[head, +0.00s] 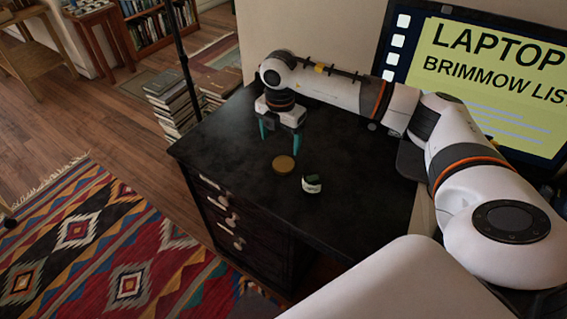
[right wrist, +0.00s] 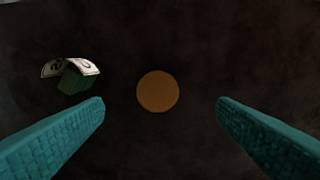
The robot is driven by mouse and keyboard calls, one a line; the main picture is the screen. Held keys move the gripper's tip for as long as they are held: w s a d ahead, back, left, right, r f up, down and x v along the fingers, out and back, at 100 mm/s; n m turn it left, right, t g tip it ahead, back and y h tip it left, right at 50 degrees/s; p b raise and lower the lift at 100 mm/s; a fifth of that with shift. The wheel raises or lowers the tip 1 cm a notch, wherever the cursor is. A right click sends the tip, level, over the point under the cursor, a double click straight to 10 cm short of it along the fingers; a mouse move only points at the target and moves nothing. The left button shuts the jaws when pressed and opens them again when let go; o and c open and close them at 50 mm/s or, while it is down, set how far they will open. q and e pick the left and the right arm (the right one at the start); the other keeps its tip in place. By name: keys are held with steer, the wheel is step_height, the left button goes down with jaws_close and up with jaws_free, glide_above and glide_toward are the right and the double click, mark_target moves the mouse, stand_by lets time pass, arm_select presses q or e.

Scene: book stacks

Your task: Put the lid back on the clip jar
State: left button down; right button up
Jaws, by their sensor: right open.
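A flat, round tan-gold lid (head: 283,165) lies on the black desk; it also shows in the right wrist view (right wrist: 158,91), centred between my fingers. To its right is a small green item with a curved white band (head: 311,184); in the right wrist view this green-and-white thing (right wrist: 74,73) is at upper left, with dark marks on the band. It may be the clip jar, but clear walls cannot be made out. My right gripper (head: 280,138) points down with teal fingers apart, empty, above the desk and behind the lid in the head view. My left gripper is not seen.
The black desk (head: 230,140) is otherwise mostly clear around the lid. A large screen (head: 480,80) stands at the back right, near my right arm. Book piles (head: 172,100) stand on the floor past the desk's left edge, beside a thin dark pole (head: 181,50).

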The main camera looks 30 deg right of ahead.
mark_target(282, 165)
steer(key=shift+f, duration=1.85)
steer(key=shift+s+d+f+p, duration=0.15)
steer(key=shift+f+p, duration=0.4)
steer(key=shift+f, duration=2.05)
steer(key=shift+c, duration=0.5)
steer(key=c, duration=1)
steer(key=shift+r, duration=0.15)
step_height(282, 165, up, 10)
steer(key=shift+f+b, duration=0.1)
steer(key=shift+b, duration=0.3)
